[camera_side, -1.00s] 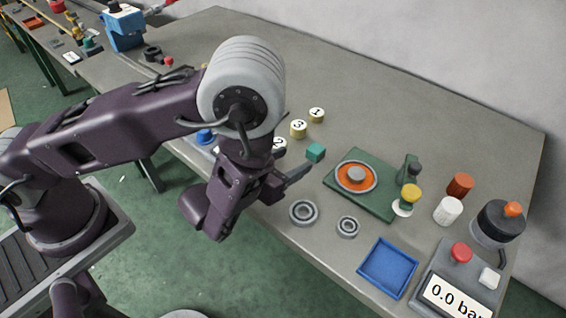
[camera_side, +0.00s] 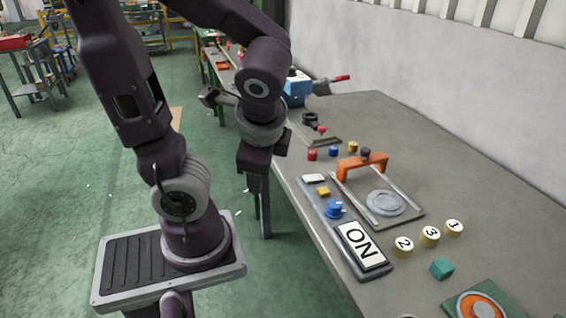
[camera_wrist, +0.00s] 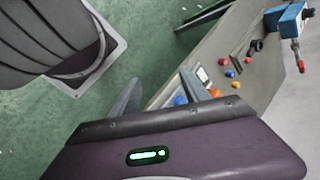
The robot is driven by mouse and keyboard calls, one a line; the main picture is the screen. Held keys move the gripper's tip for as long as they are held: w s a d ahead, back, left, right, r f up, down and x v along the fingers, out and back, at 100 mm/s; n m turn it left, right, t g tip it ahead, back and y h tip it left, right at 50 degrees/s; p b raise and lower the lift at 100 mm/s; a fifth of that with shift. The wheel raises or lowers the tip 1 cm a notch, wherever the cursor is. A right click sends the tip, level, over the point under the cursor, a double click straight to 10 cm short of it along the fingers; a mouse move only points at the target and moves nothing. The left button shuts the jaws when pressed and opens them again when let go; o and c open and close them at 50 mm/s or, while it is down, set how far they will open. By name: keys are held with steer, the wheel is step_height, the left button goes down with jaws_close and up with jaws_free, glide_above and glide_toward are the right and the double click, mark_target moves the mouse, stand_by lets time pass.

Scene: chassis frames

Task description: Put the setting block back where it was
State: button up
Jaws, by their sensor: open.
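A small teal cube (camera_side: 442,269), which may be the setting block, lies on the grey bench (camera_side: 500,225). In the side view it sits in front of three numbered cream cylinders marked 2 (camera_side: 403,245), 3 (camera_side: 429,236) and 1 (camera_side: 454,228), just behind a green plate (camera_side: 490,293) with an orange ring. My gripper (camera_wrist: 160,78) is open and empty in the wrist view, its fingers spread over the floor and the bench's edge. It is well away from the cube, which is outside the wrist view. In the side view its fingers are not clear.
A blue vice-like device (camera_side: 298,88) is farther back. Open floor lies left of the bench.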

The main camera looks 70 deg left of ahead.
steer(key=w+d+r+n+t+h, duration=0.1)
steer(key=d+r+n+t+h, duration=0.3)
steer(key=d, duration=0.4)
step_height(320, 180, up, 2)
steer(key=shift+w+d+r+n+t+h, duration=0.15)
steer(key=shift+d+n+t+h, duration=0.25)
steer(key=shift+n+h, duration=0.45)
